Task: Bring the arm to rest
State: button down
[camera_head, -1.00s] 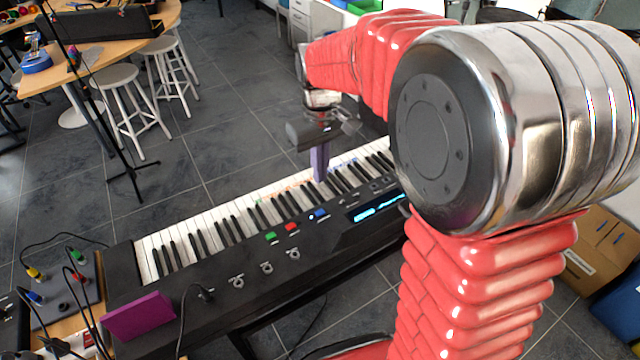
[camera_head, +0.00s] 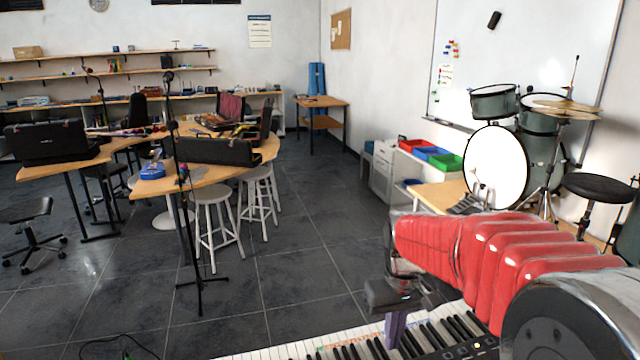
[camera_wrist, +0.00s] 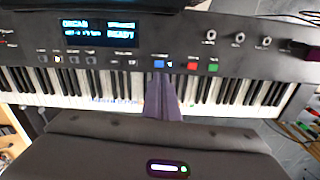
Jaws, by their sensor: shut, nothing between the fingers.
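My gripper (camera_head: 396,328) hangs at the end of my red padded arm, its purple-grey fingers pointing down over the keys of a black electronic keyboard (camera_head: 300,350). In the wrist view my gripper (camera_wrist: 162,105) shows its fingers together, with nothing held. The fingers overlap the white and black keys of the keyboard (camera_wrist: 30,38) there, just below a blue button. Whether the tips touch the keys I cannot tell. In the head view most of the keyboard is cut off by the lower edge.
A microphone stand (camera_head: 188,230) and two stools (camera_head: 213,225) stand left of my arm, by a table with open instrument cases (camera_head: 215,150). A drum kit (camera_head: 497,160) and a low cabinet with coloured bins (camera_head: 433,155) are at the right. Grey floor (camera_head: 300,270) between is clear.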

jog(key=s+r+m+t, duration=0.1)
jog(key=s+r+t, duration=0.1)
jog(key=s, duration=0.7)
jog(key=s+r+m+t, duration=0.1)
jog(key=s+r+t, duration=0.2)
jog(key=s, duration=0.7)
jog(key=shift+a+r, duration=0.35)
jog(key=shift+r, duration=0.85)
